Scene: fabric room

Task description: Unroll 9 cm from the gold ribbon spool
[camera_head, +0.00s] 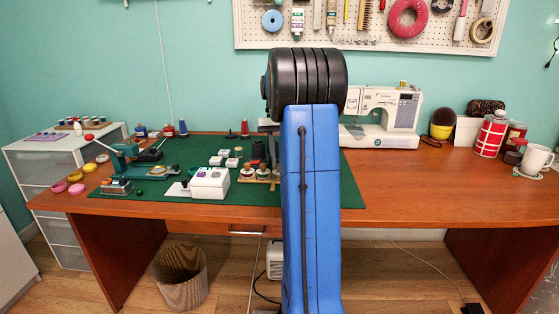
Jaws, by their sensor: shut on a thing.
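Several small ribbon spools (247,171) with pale and red parts stand on a low wooden holder on the green mat (330,195), just left of my blue arm. They are too small to tell which one is gold, and no unrolled length of ribbon can be made out. My gripper (259,160) shows as a small dark shape at the spools, partly hidden by my arm. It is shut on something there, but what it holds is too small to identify.
A white box (209,183) and a teal press (122,158) stand left on the mat. Thread spools (183,128) line its back edge. A sewing machine (388,112) stands behind right. The right part of the wooden table (430,190) is mostly clear.

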